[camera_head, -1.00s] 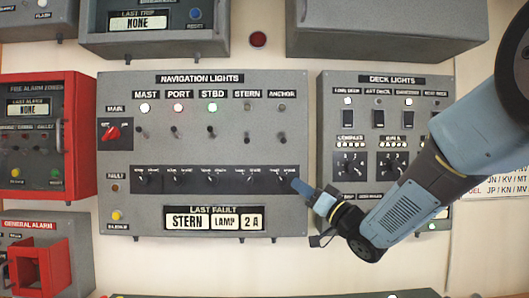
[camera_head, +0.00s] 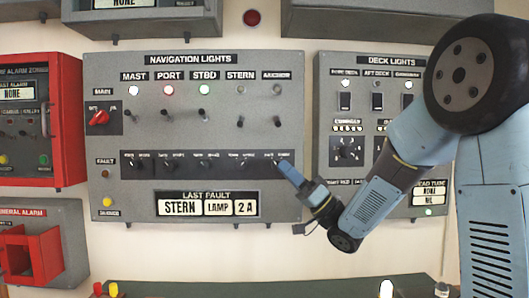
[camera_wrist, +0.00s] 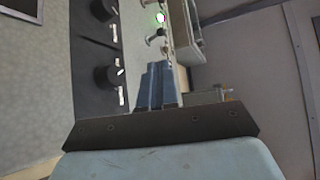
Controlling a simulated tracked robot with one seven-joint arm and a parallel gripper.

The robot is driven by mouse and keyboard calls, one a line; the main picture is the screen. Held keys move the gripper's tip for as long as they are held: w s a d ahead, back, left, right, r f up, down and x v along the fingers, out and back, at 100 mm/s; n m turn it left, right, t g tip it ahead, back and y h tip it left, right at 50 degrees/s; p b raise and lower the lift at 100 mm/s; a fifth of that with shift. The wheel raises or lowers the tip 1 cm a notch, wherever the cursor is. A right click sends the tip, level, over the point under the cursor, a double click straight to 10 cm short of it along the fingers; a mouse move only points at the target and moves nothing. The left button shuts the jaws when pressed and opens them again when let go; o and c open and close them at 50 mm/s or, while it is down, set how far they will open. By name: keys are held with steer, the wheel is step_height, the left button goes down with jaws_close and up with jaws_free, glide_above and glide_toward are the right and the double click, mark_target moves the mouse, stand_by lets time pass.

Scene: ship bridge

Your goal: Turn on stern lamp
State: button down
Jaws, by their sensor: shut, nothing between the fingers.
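The navigation lights panel (camera_head: 200,140) is on the wall in the head view. Its STERN lamp (camera_head: 241,89) is unlit, with a toggle switch (camera_head: 240,121) below it. The MAST, PORT and STBD lamps are lit white, red and green; ANCHOR is unlit. A black strip (camera_head: 195,165) below holds paired knobs. The fault display (camera_head: 207,207) reads STERN LAMP 2 A. My gripper (camera_head: 282,168) is shut and empty, in front of the strip's right end, hiding part of it; contact cannot be told. The wrist view shows its shut fingers (camera_wrist: 158,86) beside black knobs (camera_wrist: 107,76).
A red MAIN knob (camera_head: 98,117) is at the panel's left. The deck lights panel (camera_head: 345,120) stands to the right, partly behind my arm. A red fire alarm box (camera_head: 65,110) is at the left. A green surface (camera_head: 260,288) with small items runs along the bottom.

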mark_target(240, 121)
steer(key=x, duration=1.3)
steer(key=shift+a+r, duration=0.1)
steer(key=shift+r, duration=0.05)
steer(key=shift+a, duration=0.25)
steer(key=shift+d+r+t, duration=0.1)
steer(key=shift+d+t, duration=0.1)
steer(key=shift+t, duration=0.1)
steer(key=shift+s+r+m+t+h, duration=0.1)
steer(key=shift+m+t+h, duration=0.25)
steer(key=shift+m, duration=0.35)
steer(key=shift+d+t, duration=0.1)
steer(key=shift+t, duration=0.15)
